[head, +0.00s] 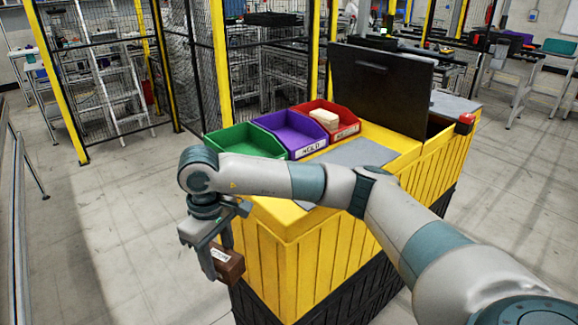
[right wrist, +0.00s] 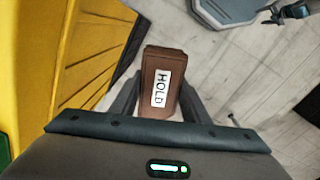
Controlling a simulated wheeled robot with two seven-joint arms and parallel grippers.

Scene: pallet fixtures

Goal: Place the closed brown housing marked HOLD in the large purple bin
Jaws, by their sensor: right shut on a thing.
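The brown housing (head: 231,267) is between the fingers of my right gripper (head: 220,258). In the right wrist view the housing (right wrist: 162,72) is closed, with a white HOLD label facing the camera, and a finger on each side of it. My right gripper is shut on it and holds it in the air beside the near left end of the yellow cabinet. The purple bin (head: 290,122) stands on the cabinet top, between two other bins, with a white label on its front. It looks empty. My left gripper is not in view.
A green bin (head: 245,138) stands left of the purple one. A red bin (head: 343,115) on its right holds a beige block (head: 326,119). The yellow cabinet (head: 300,265) has a raised black lid (head: 380,85) at the right. The floor at left is clear.

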